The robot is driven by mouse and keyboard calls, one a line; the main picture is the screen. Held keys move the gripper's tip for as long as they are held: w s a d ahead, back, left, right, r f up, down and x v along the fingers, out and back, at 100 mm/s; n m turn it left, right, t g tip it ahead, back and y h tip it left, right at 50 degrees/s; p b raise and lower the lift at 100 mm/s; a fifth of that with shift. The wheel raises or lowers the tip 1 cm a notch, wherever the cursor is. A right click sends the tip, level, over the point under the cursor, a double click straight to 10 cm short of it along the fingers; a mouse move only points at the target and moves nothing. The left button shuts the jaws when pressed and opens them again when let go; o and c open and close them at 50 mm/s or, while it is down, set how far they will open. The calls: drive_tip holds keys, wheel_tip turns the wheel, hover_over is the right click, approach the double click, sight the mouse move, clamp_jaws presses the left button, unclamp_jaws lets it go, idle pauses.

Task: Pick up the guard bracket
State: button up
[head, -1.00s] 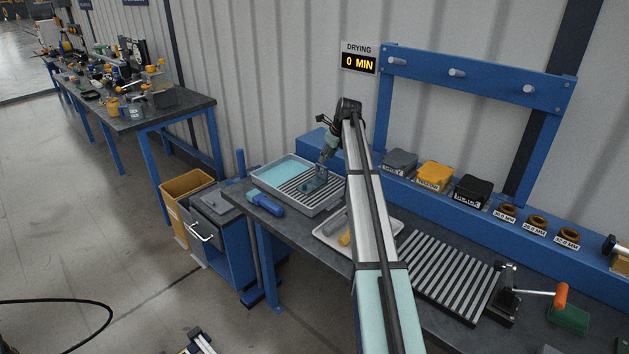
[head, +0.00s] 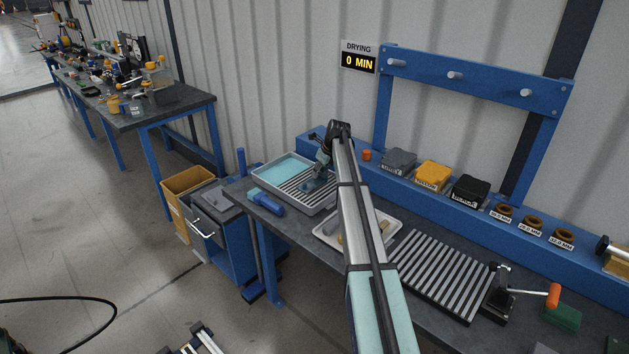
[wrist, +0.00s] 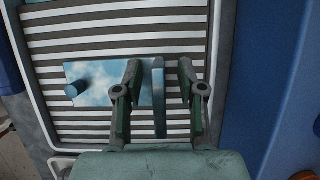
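The guard bracket is a blue-grey metal piece on the slatted rack of the wash tray (head: 268,201). In the wrist view the guard bracket (wrist: 98,80) shows a flat plate with a round peg at its left and an upright flange (wrist: 159,100) at its right. My gripper (wrist: 159,68) is open, one finger on each side of the flange, with a visible gap to both. In the head view the bracket (head: 310,187) sits beneath my gripper (head: 321,174), partly hidden by it.
A blue-handled tool (head: 266,202) lies in front of the tray. A white tray (head: 318,232) with parts stands to the right, partly behind my arm. A slatted drying rack (head: 445,270) is empty. Labelled blocks (head: 433,176) line the back ledge.

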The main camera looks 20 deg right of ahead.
clamp_jaws()
drive_tip(key=shift+r, duration=0.1)
